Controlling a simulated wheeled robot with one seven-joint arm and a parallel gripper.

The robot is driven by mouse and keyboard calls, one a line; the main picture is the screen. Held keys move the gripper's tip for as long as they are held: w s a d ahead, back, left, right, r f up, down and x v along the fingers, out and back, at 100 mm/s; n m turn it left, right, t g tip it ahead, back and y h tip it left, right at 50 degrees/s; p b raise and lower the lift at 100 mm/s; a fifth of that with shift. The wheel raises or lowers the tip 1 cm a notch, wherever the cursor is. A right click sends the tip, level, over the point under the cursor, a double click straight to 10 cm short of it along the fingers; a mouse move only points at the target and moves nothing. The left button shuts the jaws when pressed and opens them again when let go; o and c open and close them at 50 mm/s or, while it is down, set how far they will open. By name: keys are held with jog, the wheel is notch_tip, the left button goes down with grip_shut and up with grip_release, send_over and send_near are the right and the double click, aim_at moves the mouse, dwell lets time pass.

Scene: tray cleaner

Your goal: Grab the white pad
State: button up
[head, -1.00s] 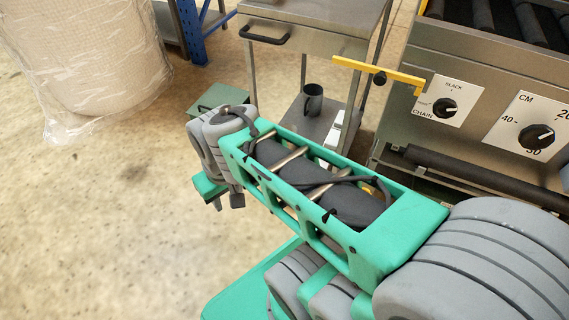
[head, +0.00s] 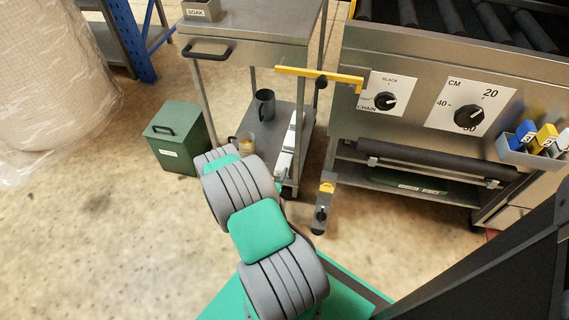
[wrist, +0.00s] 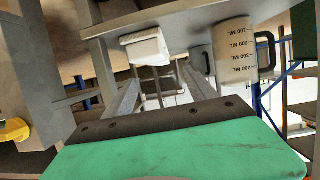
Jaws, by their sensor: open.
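In the wrist view one white block, which looks like the white pad (wrist: 147,47), lies against the shelf, beyond my fingers and slightly left of centre. My gripper (wrist: 161,82) is open, its two fingers apart with nothing between them. The white pad is apart from the fingers. Another white piece (head: 563,140) stands in a holder at the far right.
The steel cart (head: 255,52) has a dark mug (head: 265,104) on its lower shelf (head: 262,135). A measuring jug (wrist: 234,50) is right of the white pad. A green box (head: 180,138) stands left of the cart. The machine (head: 420,70) stands to the right.

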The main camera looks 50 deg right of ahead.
aim_at(283, 165)
jog(key=shift+t, duration=0.4)
jog(key=d+f+b, duration=0.1)
jog(key=d, duration=0.1)
jog(key=d+f+b, duration=0.1)
jog(key=d+f, duration=0.1)
jog(key=d+f+b, duration=0.1)
jog(key=d, duration=0.1)
jog(key=shift+w+d+f+b, duration=0.15)
jog(key=shift+w+d+b, duration=0.1)
jog(key=shift+b, duration=0.1)
jog(key=shift+w, duration=0.1)
jog(key=c, duration=1.1)
jog(key=shift+c, duration=0.4)
jog(key=shift+r, duration=0.25)
